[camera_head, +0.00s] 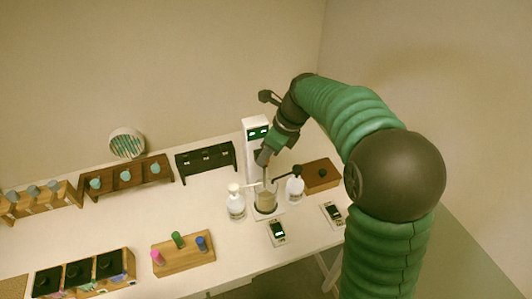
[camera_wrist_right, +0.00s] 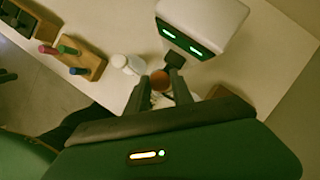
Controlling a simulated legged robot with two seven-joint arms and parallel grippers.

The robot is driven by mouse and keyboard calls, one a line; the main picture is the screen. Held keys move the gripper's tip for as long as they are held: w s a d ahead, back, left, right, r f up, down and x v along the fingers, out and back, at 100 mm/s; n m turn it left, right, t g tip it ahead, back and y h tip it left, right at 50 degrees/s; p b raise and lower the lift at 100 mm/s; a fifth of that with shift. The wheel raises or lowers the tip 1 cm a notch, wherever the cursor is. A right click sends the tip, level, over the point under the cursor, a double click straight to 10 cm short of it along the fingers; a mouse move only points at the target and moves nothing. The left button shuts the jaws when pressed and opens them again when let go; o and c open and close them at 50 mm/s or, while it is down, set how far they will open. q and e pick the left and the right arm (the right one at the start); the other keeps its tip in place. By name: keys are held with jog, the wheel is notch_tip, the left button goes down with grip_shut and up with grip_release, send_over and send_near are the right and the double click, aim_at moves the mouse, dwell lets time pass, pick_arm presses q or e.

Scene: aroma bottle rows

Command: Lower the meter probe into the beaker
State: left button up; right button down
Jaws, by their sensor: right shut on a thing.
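The beaker (camera_head: 265,201) holds a brownish liquid and stands at the foot of the white meter (camera_head: 255,127), which has a green-lit display. My right gripper (camera_head: 264,157) is above the beaker, pointing down. It is shut on the meter probe, whose thin shaft (camera_head: 264,178) hangs towards the beaker. I cannot tell how far the tip is inside the rim. In the right wrist view the fingers (camera_wrist_right: 170,88) frame the brown round of the beaker (camera_wrist_right: 160,78), with the meter (camera_wrist_right: 200,25) beyond. My left gripper is out of view.
White pump bottles (camera_head: 236,206) and (camera_head: 295,187) stand close on both sides of the beaker. Small devices (camera_head: 277,232) and (camera_head: 332,214) lie in front. A wooden block (camera_head: 184,254) with coloured vials is at front left. A black rack (camera_head: 207,159) stands behind.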

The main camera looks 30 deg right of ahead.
jog(key=shift+f+b, duration=0.45)
jog(key=shift+f, duration=1.4)
jog(key=c, duration=1.1)
grip_release()
jog(key=shift+d+r, duration=0.1)
jog(key=p+v, duration=0.1)
jog(key=v, duration=1.5)
jog(key=shift+r, duration=0.25)
